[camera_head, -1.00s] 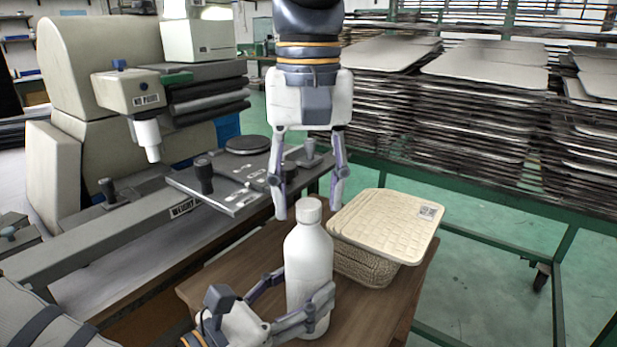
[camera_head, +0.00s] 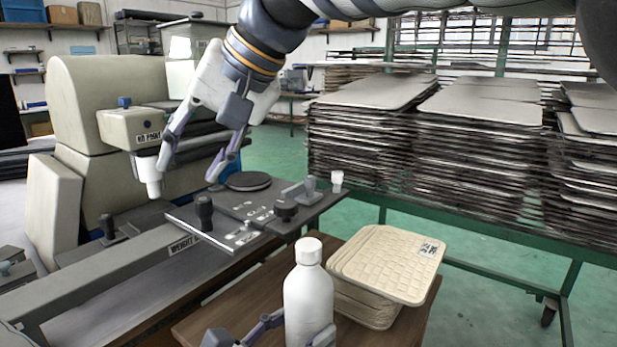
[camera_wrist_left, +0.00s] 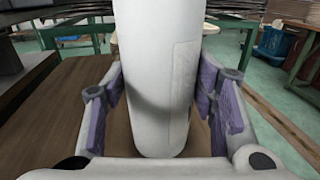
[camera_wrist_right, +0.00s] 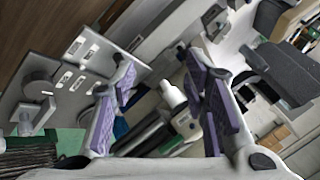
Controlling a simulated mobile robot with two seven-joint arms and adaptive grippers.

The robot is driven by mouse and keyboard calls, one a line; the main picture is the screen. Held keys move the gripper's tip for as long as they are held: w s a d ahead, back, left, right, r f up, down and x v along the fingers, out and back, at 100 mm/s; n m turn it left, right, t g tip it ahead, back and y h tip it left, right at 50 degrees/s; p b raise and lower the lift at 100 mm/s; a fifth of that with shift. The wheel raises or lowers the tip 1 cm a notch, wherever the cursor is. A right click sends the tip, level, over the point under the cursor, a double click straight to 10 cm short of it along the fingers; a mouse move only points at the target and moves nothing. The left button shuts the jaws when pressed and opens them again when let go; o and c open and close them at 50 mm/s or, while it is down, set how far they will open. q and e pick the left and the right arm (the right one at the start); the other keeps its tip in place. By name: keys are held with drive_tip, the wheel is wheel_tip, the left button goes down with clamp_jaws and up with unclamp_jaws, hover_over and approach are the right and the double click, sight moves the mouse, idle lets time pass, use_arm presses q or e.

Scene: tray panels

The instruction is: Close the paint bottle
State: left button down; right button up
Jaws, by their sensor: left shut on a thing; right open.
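The white paint bottle (camera_head: 307,297) stands upright over the wooden table in the head view, with a plain white cap-like top (camera_head: 308,251) at its neck. I cannot tell how tight that top is. My left gripper (camera_head: 272,338) is shut around the bottle's body; the left wrist view shows the bottle (camera_wrist_left: 160,70) between both fingers. My right gripper (camera_head: 188,163) is open and empty, up and left of the bottle, over the grey machine. In the right wrist view its fingers (camera_wrist_right: 163,85) hold nothing.
A stack of beige molded trays (camera_head: 390,262) is right of the bottle. Behind it is the machine's dark panel (camera_head: 240,222) with knobs, and a small white piece (camera_head: 337,180) at its far corner. Racks of stacked sheets (camera_head: 360,130) stand behind.

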drive_tip(key=w+a+r+m+t+y, duration=0.1)
drive_tip(key=w+a+r+t+y, duration=0.25)
drive_tip(key=r, duration=0.35)
drive_tip(key=w+a+r+m+t+y, duration=0.1)
drive_tip(key=w+a+r+t+y, duration=0.2)
drive_tip(key=r, duration=0.4)
drive_tip(key=w+d+r+m+t+h, duration=0.6)
drive_tip(key=w+d+m+t, duration=0.25)
drive_tip(key=m, duration=0.45)
drive_tip(key=s+d+f+m+g+h, duration=0.2)
drive_tip(key=d+f+m+g+h, duration=0.5)
drive_tip(key=d+f, duration=0.4)
drive_tip(key=s+f+n+g, duration=0.1)
drive_tip(key=s+f+g, duration=0.2)
drive_tip(key=s, duration=0.3)
drive_tip(key=s+f+n+g, duration=0.1)
drive_tip(key=s+f+g, duration=0.2)
drive_tip(key=s+g, duration=0.1)
drive_tip(key=s+d+f+g, duration=0.1)
drive_tip(key=s+f+g, duration=0.2)
drive_tip(key=s, duration=0.4)
drive_tip(key=shift+s+d+f+n+g+h, duration=0.1)
drive_tip(key=shift+s+f+n+g+h, duration=0.15)
drive_tip(key=shift+s+f+n+g, duration=0.15)
